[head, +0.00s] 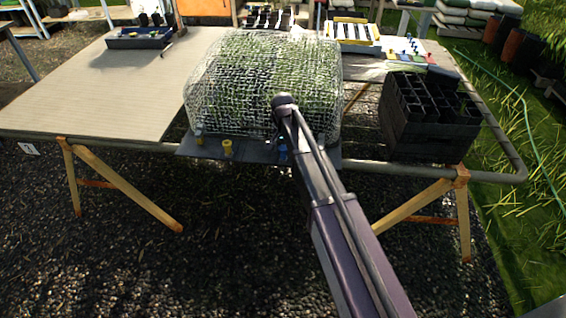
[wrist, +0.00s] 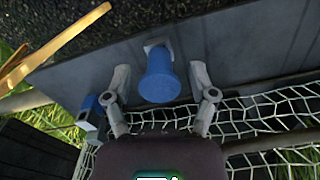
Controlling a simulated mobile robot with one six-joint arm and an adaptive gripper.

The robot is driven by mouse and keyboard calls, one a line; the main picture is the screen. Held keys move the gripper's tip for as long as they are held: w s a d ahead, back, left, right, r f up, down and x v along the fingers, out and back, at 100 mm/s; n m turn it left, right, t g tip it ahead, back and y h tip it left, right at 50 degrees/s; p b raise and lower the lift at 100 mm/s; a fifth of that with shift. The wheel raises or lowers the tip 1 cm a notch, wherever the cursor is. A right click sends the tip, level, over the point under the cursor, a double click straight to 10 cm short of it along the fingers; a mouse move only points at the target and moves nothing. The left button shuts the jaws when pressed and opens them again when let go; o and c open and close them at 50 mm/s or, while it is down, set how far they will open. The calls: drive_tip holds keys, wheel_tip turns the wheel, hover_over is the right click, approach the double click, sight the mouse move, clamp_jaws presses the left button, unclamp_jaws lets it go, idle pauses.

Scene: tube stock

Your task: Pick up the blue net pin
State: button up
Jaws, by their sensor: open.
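The blue net pin (wrist: 158,78) stands on the dark front strip of the tray in the wrist view, its round blue head towards the camera. In the head view a small part of it (head: 282,152) shows just left of my arm. My gripper (wrist: 160,82) is open, with one finger on each side of the pin and a gap showing on both sides. The fingers are hidden behind my arm in the head view. The white net (head: 262,85) covers green seedlings behind the pin.
A yellow pin (head: 228,148) stands on the same strip to the left. Another blue piece (wrist: 92,104) shows left of my gripper in the wrist view. A black crate (head: 428,125) stands on the right. The table's left side (head: 95,90) is mostly clear.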

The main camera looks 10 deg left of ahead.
drive_tip(key=shift+f+b, duration=0.35)
drive_tip(key=shift+f, duration=0.25)
clamp_jaws()
